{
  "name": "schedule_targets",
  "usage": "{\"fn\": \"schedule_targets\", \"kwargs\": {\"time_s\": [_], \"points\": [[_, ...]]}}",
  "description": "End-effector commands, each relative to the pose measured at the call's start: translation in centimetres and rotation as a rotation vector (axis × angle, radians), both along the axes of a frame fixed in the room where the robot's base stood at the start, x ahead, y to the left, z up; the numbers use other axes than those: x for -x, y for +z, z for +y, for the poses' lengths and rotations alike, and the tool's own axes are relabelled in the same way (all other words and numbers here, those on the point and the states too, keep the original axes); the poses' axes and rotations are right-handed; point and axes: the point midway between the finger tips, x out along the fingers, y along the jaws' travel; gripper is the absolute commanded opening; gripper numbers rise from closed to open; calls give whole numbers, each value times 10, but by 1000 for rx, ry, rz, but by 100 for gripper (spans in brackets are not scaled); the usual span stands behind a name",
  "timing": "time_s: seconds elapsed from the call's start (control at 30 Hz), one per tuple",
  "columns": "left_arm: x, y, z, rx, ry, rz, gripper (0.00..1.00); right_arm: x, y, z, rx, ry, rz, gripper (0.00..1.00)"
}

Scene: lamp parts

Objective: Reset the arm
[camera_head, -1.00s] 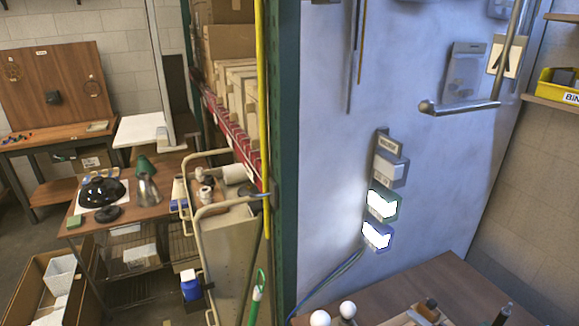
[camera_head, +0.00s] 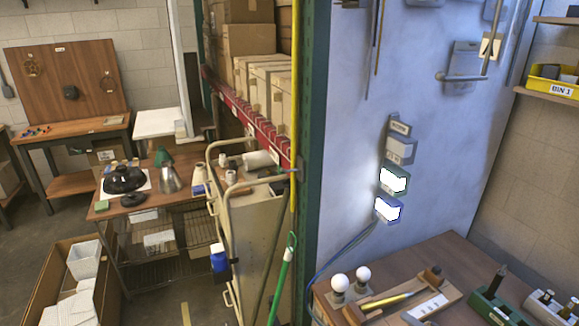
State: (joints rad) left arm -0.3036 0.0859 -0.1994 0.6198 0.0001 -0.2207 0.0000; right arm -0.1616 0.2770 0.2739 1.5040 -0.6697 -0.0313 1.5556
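Neither of my arms nor grippers shows in the head view. Lamp parts stand on the wooden table at the left: a black dome shade (camera_head: 124,179), a metal cone shade (camera_head: 168,178) and a green cone piece (camera_head: 162,157). Two white round bulbs (camera_head: 352,280) stand on the wooden bench (camera_head: 440,262) at the lower right. A wooden tray with a yellow-handled tool (camera_head: 390,300) lies beside them.
A beige cart (camera_head: 250,225) stands mid-view, with a green-handled pole (camera_head: 284,270) in front. A shelf of cardboard boxes (camera_head: 245,45) is behind it. A wall panel has two lit switches (camera_head: 393,180). An open cardboard box (camera_head: 75,285) sits on the floor at the left.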

Motion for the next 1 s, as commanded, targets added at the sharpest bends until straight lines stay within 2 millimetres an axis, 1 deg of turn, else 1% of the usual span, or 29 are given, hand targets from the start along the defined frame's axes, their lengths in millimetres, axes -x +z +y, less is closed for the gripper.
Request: {"fn": "schedule_targets", "kwargs": {"time_s": [0.1,0.27,0.37,0.47,0.57,0.6,0.7,0.83,1.0], "points": [[-9,1,-5,6,1,-13,36,5,-3,8,108,18,17,46],[-17,2,-13,17,4,-24,36,14,-5,21,304,54,50,46],[-16,1,-13,17,3,-22,36,24,-5,31,450,89,80,46],[-10,1,-10,14,3,-13,36,39,-1,42,613,139,123,46],[-1,0,-7,9,2,-2,36,63,8,56,798,217,185,46],[1,0,-5,7,1,2,36,74,13,61,868,257,214,46],[3,-1,-4,5,2,5,36,102,25,72,999,355,284,46],[2,-1,-4,6,1,3,36,132,40,83,1094,473,351,46],[-1,0,-5,5,1,-1,36,168,57,94,1157,614,414,46]]}}
